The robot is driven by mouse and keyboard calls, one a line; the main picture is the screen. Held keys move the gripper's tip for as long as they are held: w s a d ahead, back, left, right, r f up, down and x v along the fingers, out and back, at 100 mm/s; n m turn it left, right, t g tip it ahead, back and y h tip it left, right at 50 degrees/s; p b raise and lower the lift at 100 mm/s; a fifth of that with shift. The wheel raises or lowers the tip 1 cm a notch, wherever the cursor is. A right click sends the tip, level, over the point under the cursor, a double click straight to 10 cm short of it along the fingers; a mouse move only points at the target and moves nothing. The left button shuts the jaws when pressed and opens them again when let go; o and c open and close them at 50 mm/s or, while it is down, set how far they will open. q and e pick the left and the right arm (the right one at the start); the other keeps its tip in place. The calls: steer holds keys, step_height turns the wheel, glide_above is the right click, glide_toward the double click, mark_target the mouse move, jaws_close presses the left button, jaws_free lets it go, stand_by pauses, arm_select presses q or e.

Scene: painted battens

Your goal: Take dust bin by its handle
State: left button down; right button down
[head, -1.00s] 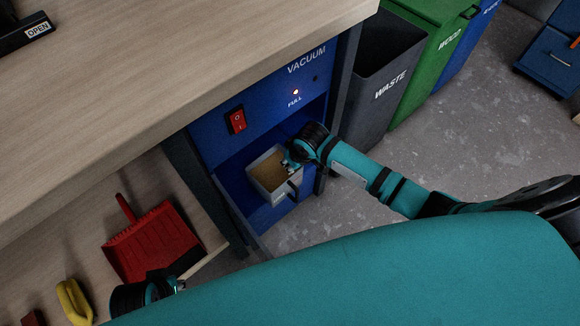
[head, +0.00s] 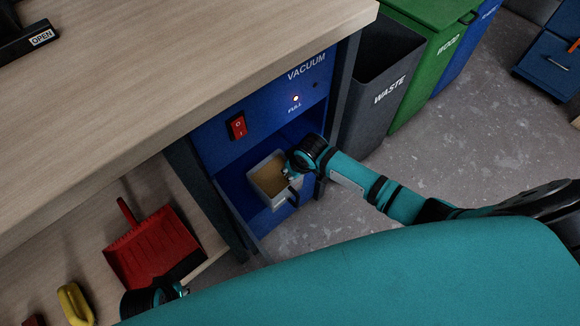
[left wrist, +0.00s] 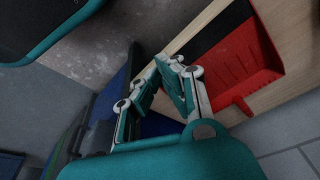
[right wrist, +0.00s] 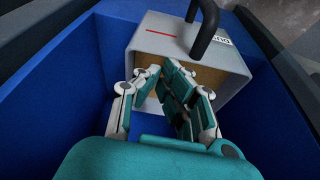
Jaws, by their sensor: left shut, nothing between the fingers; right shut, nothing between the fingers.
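The dust bin (head: 268,182) is a light grey box with brown dust inside, standing in the blue vacuum compartment under the bench. Its black handle (head: 293,195) is on the front wall; in the right wrist view the handle (right wrist: 204,28) arches at the top, beyond my fingers. My right gripper (head: 287,173) is shut and empty, with its fingertips over the bin's open top, apart from the handle. My left gripper (left wrist: 168,70) is shut and empty near the lower shelf, and only partly shows at the bottom of the head view.
Blue walls (right wrist: 60,80) close in around my right gripper. A red dustpan (head: 150,248) and a yellow object (head: 75,304) lie on the lower shelf. A red switch (head: 238,126) and a lit FULL lamp (head: 296,98) are above the bin. A grey waste bin (head: 380,85) stands to the right.

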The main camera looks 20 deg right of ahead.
arm_select(q)
steer(key=shift+s+f+p, duration=0.15)
steer(key=shift+s+f, duration=0.05)
steer(key=shift+f, duration=0.85)
steer(key=shift+s+f+p, duration=0.15)
steer(key=shift+f, duration=0.85)
